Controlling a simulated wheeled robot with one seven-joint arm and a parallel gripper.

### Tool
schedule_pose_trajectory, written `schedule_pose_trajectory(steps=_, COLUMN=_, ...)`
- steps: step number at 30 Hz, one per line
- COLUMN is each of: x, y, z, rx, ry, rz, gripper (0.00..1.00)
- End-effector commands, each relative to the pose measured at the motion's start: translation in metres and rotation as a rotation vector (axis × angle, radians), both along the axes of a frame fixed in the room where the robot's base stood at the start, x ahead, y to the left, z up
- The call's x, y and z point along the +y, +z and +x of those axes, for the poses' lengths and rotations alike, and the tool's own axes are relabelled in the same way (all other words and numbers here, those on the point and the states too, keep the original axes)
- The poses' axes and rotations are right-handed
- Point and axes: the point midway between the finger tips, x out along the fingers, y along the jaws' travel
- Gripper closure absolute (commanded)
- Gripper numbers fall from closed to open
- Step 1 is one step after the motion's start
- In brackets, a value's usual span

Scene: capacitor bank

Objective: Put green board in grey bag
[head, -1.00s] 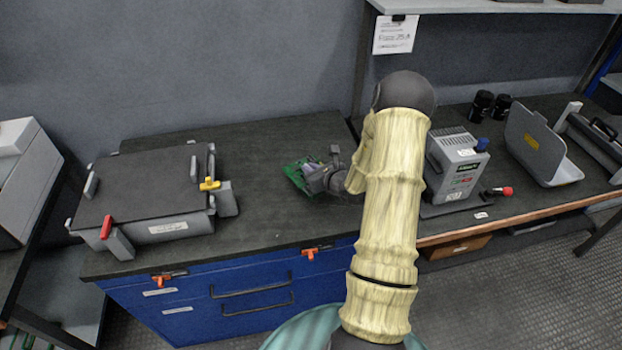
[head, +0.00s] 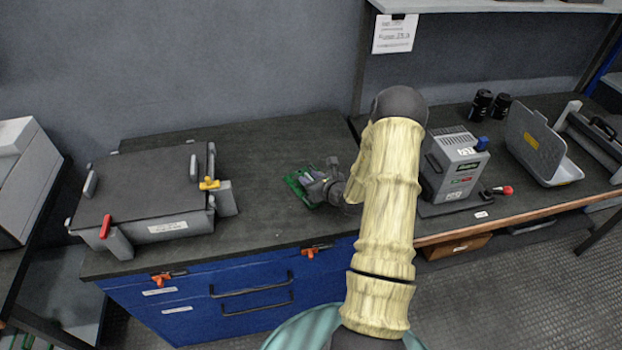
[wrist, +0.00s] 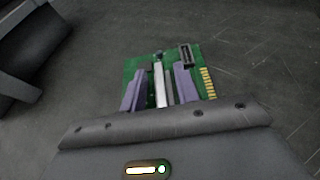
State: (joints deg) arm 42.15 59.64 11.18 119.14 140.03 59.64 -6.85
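The green board (head: 298,185) is above the dark bench top, left of my arm, partly hidden behind my gripper (head: 316,186). In the wrist view the green board (wrist: 190,55) lies beyond the fingers, with a dark connector and gold contacts along its right edge. The two purple fingers of my gripper (wrist: 159,85) stand either side of a pale upright part on the board. The board has moved with my gripper, so the fingers appear shut on it. I cannot make out a bag for certain; a grey open case (head: 537,148) stands at the right.
A large dark grey box (head: 150,185) with red and yellow levers fills the bench's left. A grey instrument (head: 457,165) stands right of my arm, with black cups (head: 482,103) behind. The bench between box and gripper is clear. A shelf (head: 490,6) overhangs the right bench.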

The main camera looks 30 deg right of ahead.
Motion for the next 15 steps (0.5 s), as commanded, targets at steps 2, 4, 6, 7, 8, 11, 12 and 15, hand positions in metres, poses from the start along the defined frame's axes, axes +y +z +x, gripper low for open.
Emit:
schedule_pose_trajectory(steps=2, x=0.000, y=0.000, z=0.000, rx=0.000, ry=0.000, rz=0.000, gripper=0.69)
schedule_pose_trajectory(steps=4, x=0.000, y=0.000, z=0.000, rx=0.000, ry=0.000, rz=0.000, gripper=0.69)
schedule_pose_trajectory(steps=6, x=0.000, y=0.001, z=0.000, rx=0.000, ry=0.000, rz=0.000, gripper=0.69)
schedule_pose_trajectory(steps=7, x=0.000, y=0.001, z=0.000, rx=0.000, ry=0.000, rz=0.000, gripper=0.69)
schedule_pose_trajectory(steps=8, x=0.000, y=0.002, z=0.000, rx=0.000, ry=0.000, rz=0.000, gripper=0.69)
schedule_pose_trajectory(steps=11, x=-0.001, y=0.004, z=-0.003, rx=0.001, ry=-0.001, rz=0.000, gripper=0.69)
schedule_pose_trajectory(steps=12, x=-0.001, y=0.006, z=-0.008, rx=0.001, ry=-0.001, rz=0.000, gripper=0.69)
schedule_pose_trajectory(steps=15, x=-0.003, y=0.011, z=-0.021, rx=0.001, ry=-0.002, rz=-0.001, gripper=0.69)
